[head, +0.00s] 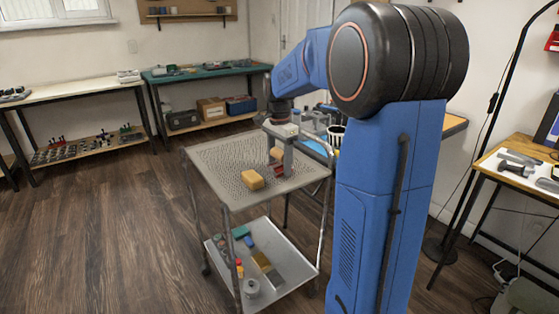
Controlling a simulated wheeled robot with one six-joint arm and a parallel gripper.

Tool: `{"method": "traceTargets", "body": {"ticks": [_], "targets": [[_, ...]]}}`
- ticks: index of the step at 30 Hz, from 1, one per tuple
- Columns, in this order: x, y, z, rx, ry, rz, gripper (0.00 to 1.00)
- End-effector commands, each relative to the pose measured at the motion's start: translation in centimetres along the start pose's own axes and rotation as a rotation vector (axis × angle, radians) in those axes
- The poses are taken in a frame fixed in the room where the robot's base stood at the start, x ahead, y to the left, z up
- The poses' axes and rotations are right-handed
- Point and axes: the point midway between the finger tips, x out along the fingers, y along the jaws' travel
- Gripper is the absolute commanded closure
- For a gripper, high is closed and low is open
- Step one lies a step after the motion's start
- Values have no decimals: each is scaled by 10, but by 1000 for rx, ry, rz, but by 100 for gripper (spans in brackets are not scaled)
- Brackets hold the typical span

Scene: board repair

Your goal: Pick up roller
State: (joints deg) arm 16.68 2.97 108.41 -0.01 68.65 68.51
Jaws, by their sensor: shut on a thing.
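My gripper (281,163) reaches down over the right side of the grey perforated top of the cart. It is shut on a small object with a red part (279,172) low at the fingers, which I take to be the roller. A tan-orange part (275,154) shows just above and to the left of the red; I cannot tell whether it belongs to the same object. The near finger hides much of the object. I cannot tell whether it touches the cart top.
The lower shelf (285,271) holds several small items and a grey roll (252,288). A cluttered bench (318,136) stands behind the cart. The wooden floor at left is clear.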

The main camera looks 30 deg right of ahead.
Motion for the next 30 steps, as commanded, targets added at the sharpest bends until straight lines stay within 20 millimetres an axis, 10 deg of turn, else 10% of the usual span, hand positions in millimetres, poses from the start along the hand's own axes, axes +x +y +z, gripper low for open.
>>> {"method": "traceTargets", "body": {"ticks": [18,30], "targets": [[-88,-1,0,1,1,-2,69],[-100,0,0,1,0,-1,69]]}}
